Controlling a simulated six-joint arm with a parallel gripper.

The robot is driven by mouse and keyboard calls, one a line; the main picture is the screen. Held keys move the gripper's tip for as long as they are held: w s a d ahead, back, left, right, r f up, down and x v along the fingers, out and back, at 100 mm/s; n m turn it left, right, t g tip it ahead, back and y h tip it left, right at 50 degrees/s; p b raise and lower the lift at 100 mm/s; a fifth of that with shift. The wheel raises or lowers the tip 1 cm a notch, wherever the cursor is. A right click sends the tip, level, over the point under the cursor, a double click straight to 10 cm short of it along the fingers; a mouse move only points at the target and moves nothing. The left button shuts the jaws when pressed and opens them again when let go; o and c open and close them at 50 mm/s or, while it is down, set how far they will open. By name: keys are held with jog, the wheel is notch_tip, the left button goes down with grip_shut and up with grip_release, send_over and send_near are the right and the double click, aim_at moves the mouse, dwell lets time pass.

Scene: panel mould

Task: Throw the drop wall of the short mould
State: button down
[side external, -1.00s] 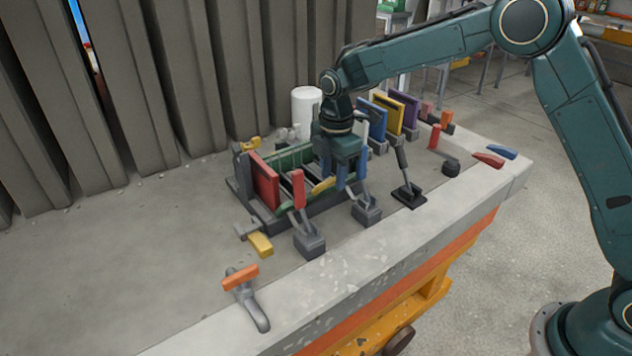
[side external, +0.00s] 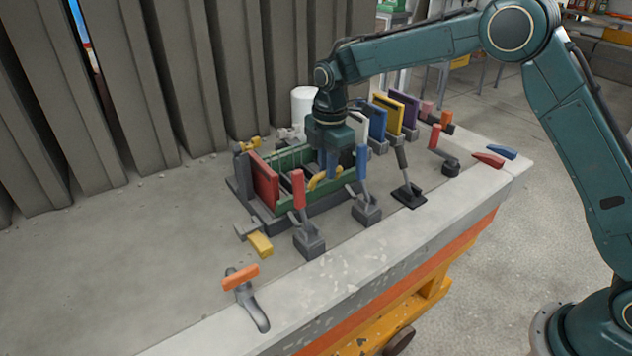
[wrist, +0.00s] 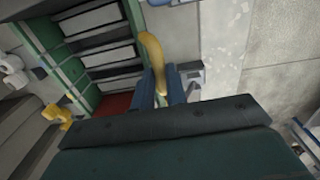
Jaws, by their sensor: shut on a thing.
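The short mould is a dark-framed tray with green long walls, slats inside and a red end plate (side external: 264,181). Its near green drop wall (side external: 318,199) stands up along the front side and carries a curved yellow handle (side external: 315,184). My gripper (side external: 331,174) is over the near side of the mould, pointing down, shut on the yellow handle. In the wrist view the yellow handle (wrist: 151,50) passes between the two blue fingers (wrist: 168,88). The gripper hides part of the mould's inside.
A red-handled lever (side external: 298,190) and a blue-handled lever (side external: 361,163) stand upright close in front of the mould. A black-handled lever (side external: 401,156) is farther right. Blue, yellow and purple plates (side external: 409,112) stand behind. The table's left side is clear.

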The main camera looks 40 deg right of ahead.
jog(key=w, duration=0.3)
jog(key=shift+w+r, duration=0.15)
jog(key=shift+w, duration=0.05)
jog(key=shift+w+d, duration=0.1)
jog(key=shift+w, duration=0.95)
jog(key=c, duration=1.5)
grip_release()
jog(key=shift+w, duration=0.1)
jog(key=shift+o, duration=0.5)
notch_tip(320, 180, up, 14)
jog(key=shift+s+f, duration=0.25)
